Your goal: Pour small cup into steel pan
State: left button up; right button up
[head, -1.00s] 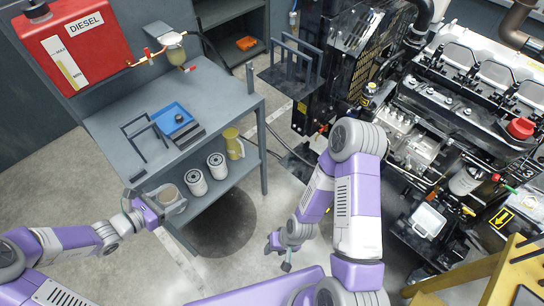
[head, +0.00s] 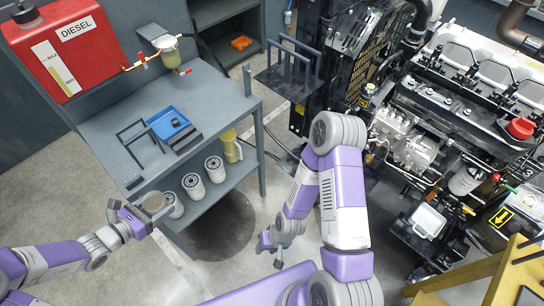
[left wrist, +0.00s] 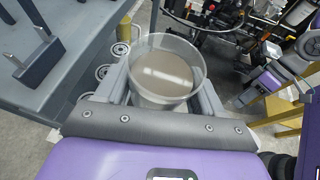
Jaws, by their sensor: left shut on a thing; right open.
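My left gripper (head: 150,206) is shut on a small clear cup (head: 154,202), in front of the bench's near edge. In the left wrist view the cup (left wrist: 166,72) is upright or nearly so between the fingers and holds a grey-brown liquid. My right gripper (head: 270,251) is open and empty, low over the floor to the right of the bench. A pale square pan-like container (head: 428,220) sits in a dark frame at the engine's lower front. I cannot tell for sure whether it is the steel pan.
The grey bench (head: 215,95) carries a blue tray (head: 168,120) and dark racks. Three white filters (head: 193,186) and a yellow jug (head: 231,148) stand on its lower shelf. A red diesel tank (head: 65,45) is behind. A yellow stand (head: 470,272) is at lower right.

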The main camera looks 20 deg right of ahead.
aim_at(427, 221)
jog(key=z, duration=2.95)
jog(key=k, duration=0.3)
jog(key=z, duration=0.9)
jog(key=k, duration=0.95)
jog(key=z, duration=0.8)
jog(key=i, duration=0.95)
jog(key=u, duration=0.8)
jog(key=i, duration=0.8)
jog(key=u, duration=0.55)
